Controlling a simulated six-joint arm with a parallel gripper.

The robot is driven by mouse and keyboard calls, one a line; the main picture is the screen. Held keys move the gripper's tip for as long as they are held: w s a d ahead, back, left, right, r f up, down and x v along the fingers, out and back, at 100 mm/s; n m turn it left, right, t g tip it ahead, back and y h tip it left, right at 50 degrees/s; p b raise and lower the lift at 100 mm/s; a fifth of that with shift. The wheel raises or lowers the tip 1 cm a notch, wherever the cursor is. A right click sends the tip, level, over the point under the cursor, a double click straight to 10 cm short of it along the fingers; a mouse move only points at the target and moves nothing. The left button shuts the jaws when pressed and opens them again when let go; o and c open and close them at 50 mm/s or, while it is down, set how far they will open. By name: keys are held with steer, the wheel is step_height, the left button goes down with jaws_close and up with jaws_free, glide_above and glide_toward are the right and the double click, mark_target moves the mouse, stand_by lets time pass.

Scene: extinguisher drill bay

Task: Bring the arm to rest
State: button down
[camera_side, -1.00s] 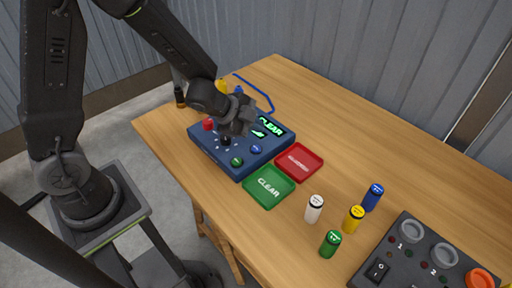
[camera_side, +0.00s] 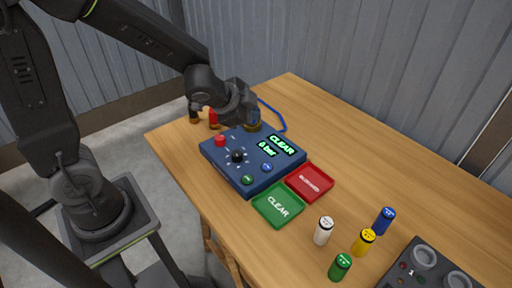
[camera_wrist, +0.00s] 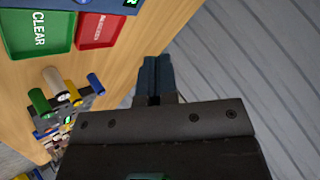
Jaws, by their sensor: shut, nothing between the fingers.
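My gripper (camera_side: 253,118) is shut and empty, held above the back edge of the blue console (camera_side: 225,165). In the wrist view its closed fingers (camera_wrist: 154,75) point toward the grey wall. The console has a black knob (camera_side: 237,156), a red button (camera_side: 220,140), and green and blue buttons on its front. Its display (camera_side: 278,147) reads "CLEAR" and "0 bar". My gripper and forearm partly hide small items behind the console, so I cannot tell if they touch.
A green "CLEAR" tray (camera_side: 262,213) and a red tray (camera_side: 325,192) sit beside the console. White (camera_side: 323,232), green (camera_side: 340,268), yellow (camera_side: 363,243) and blue (camera_side: 383,222) cylinders stand near a dark panel (camera_side: 400,277). A blue hose (camera_side: 283,122) lies behind. The back right table is clear.

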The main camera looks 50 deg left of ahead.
steer(key=s+r+n+g, duration=0.1)
steer(key=s+r+n, duration=0.3)
steer(key=s, duration=0.5)
steer(key=s+d+r+n+g, duration=0.1)
steer(key=s+r+n+g, duration=0.1)
steer(key=s+r+n, duration=0.3)
steer(key=s+r, duration=0.1)
steer(key=s, duration=0.3)
steer(key=shift+s+d, duration=0.15)
steer(key=shift+d, duration=0.05)
